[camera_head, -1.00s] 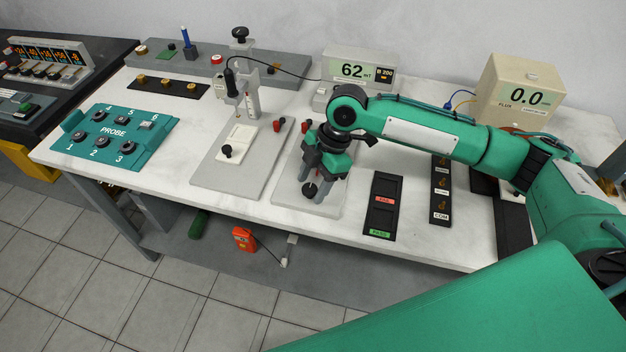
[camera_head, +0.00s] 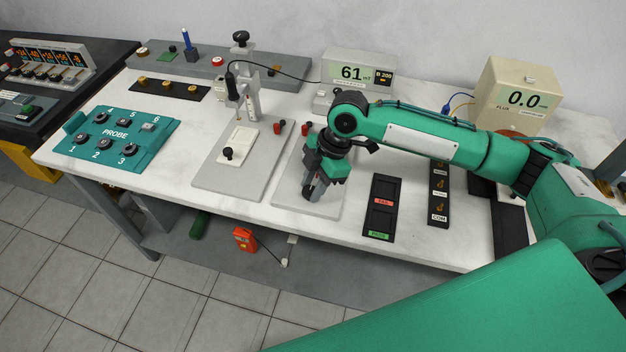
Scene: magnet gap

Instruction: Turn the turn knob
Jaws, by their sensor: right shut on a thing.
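My right gripper (camera_head: 311,189) reaches down from my green arm onto the right-hand grey base plate (camera_head: 328,208). Its jaws are shut on the black turn knob at the front of this plate; the fingers now hide nearly all of the knob. The meter (camera_head: 357,74) behind, at the back of the bench, reads 61. My left gripper is not in view.
Left of my gripper is a grey plate (camera_head: 215,181) with a probe stand and another black knob (camera_head: 228,153). A teal PROBE box (camera_head: 116,137) stands further left. A black two-slot tray (camera_head: 382,207) and a beige flux meter (camera_head: 518,96) are on the right.

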